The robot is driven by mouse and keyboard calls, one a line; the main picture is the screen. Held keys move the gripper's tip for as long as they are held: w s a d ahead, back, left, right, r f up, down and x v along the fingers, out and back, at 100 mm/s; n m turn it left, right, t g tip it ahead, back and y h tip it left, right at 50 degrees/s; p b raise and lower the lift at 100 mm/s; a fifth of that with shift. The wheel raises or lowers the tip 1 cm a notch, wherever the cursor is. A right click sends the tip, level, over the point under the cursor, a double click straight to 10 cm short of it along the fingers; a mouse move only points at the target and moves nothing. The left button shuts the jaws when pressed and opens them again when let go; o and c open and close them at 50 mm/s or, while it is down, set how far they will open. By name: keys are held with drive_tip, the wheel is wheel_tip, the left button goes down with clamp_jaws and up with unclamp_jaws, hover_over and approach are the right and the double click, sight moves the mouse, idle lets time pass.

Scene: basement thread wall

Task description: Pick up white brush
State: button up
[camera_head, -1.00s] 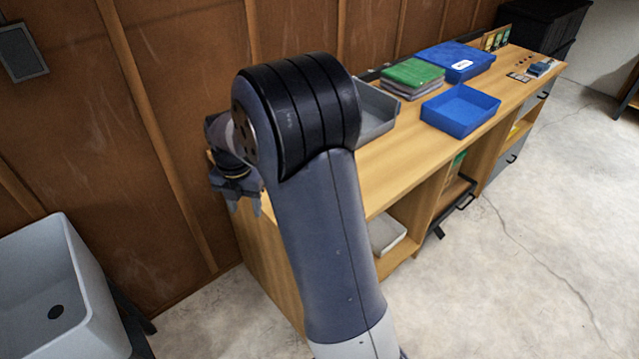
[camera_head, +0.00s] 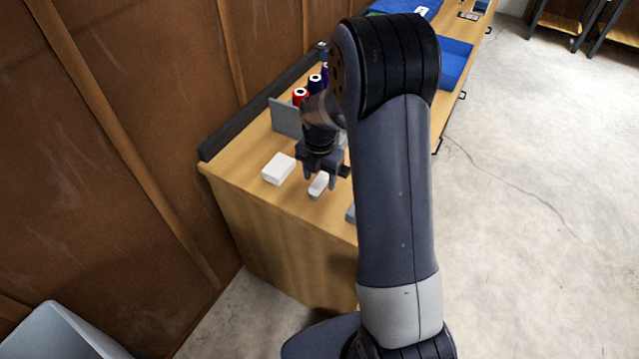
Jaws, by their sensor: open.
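A small white elongated piece (camera_head: 317,190), which looks like the white brush, lies on the wooden bench top (camera_head: 240,178) near its end. My gripper (camera_head: 320,180) points down over it with its fingers open, one finger on each side in the picture. The fingers hide part of the piece. I cannot tell how far above it the fingertips are, or whether they touch it. A larger white block (camera_head: 279,169) lies to the left of my gripper, apart from it.
A grey tray (camera_head: 285,117) and spools, one a red spool (camera_head: 300,96), stand behind my gripper. A grey item (camera_head: 351,213) is partly hidden by my arm. A blue tray (camera_head: 455,62) is further along the bench. A dark rail runs along the wall side.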

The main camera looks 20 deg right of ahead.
sight(320, 180)
drive_tip(key=shift+f, duration=1.3)
drive_tip(key=shift+c, duration=0.5)
drive_tip(key=c, duration=1)
drive_tip(key=shift+o, duration=0.2)
wheel_tip(320, 180, up, 10)
drive_tip(key=shift+r, duration=0.1)
drive_tip(key=o, duration=0.5)
drive_tip(key=c, duration=0.4)
